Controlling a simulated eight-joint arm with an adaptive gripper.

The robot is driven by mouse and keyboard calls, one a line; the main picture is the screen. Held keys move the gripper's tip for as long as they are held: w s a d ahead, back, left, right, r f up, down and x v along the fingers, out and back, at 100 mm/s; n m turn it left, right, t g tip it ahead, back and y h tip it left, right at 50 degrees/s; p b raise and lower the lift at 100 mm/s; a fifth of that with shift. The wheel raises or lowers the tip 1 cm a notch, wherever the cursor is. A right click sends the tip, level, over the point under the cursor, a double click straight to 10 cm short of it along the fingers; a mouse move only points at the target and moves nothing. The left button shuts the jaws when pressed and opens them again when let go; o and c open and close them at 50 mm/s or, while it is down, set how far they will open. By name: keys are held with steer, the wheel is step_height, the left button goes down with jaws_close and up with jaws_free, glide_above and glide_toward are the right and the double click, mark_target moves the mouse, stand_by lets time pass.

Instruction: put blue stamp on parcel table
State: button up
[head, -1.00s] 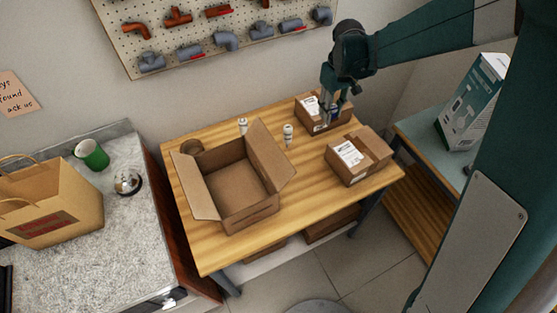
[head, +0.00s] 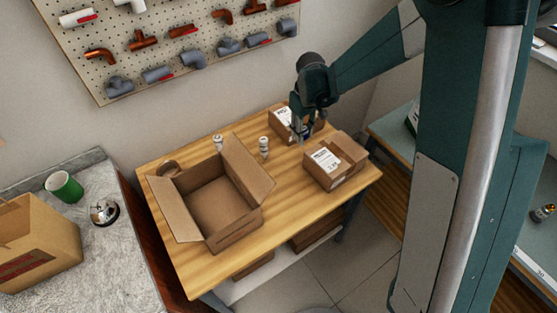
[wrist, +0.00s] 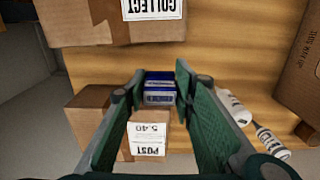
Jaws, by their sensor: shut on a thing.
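The blue stamp (wrist: 159,88) is between my gripper's fingers in the wrist view, and its blue also shows in the head view (head: 307,136). My gripper (head: 302,138) is shut on it, seen also in the wrist view (wrist: 160,82). The wooden parcel table (head: 285,205) is below, and the gripper hangs over its back right part, by two parcels. Whether the stamp touches the table or a parcel, I cannot tell.
A labelled parcel (head: 345,175) sits at the table's right, another parcel (head: 284,123) behind it. Two small white cylinders (head: 264,148) (head: 218,142) stand near the back. An open carton (head: 235,232) fills the left. The front right tabletop is clear.

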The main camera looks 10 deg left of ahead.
glide_above(301, 155)
steer(key=shift+f, duration=2.8)
steer(key=shift+f+b, duration=0.3)
steer(key=shift+f, duration=1.55)
steer(key=shift+f, duration=0.2)
steer(key=o, duration=0.9)
steer(key=shift+o, duration=0.2)
steer(key=shift+r, duration=0.15)
steer(key=shift+r+p, duration=0.4)
steer(key=shift+r, duration=5.65)
